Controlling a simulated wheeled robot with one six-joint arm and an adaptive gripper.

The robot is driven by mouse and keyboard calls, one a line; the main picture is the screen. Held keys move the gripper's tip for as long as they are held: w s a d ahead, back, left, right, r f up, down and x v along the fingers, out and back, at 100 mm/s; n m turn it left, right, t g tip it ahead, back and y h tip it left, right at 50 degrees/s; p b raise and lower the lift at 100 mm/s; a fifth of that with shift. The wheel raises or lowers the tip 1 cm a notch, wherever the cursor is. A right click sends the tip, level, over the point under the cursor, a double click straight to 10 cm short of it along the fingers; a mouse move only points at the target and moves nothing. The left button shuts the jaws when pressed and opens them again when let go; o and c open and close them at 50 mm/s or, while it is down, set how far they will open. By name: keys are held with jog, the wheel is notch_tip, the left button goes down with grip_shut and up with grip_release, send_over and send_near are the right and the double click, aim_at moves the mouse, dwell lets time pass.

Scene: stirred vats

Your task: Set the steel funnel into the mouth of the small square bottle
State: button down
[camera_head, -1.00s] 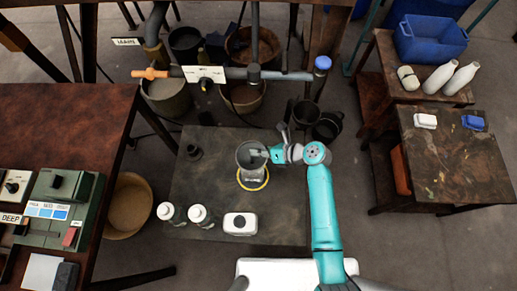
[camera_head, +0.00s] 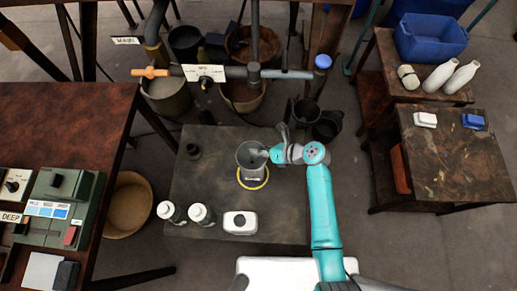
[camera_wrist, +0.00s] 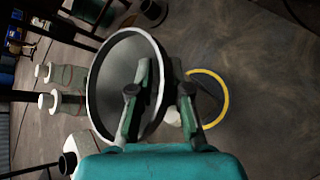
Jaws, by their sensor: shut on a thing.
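The steel funnel (camera_head: 250,153), a wide grey cone with a bright rim, is held upright above the dark low table. My gripper (camera_head: 267,154) is shut on the funnel's right side. In the wrist view my gripper's fingers (camera_wrist: 160,78) pinch the rim of the funnel (camera_wrist: 112,80).
The yellow ring (camera_head: 253,186) marks the table (camera_head: 210,165). Two white-capped bottles (camera_head: 201,215) and a white block-like container with a dark top (camera_head: 240,223) stand near its front edge. A small dark object (camera_head: 193,151) stands at left. A pipe (camera_head: 285,75) crosses behind.

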jog(key=shift+f, duration=0.1)
dwell(0.3)
jog(key=c, duration=1)
grip_release()
jog(key=shift+c, duration=0.2)
jog(key=shift+d, duration=0.1)
jog(key=v, duration=1.2)
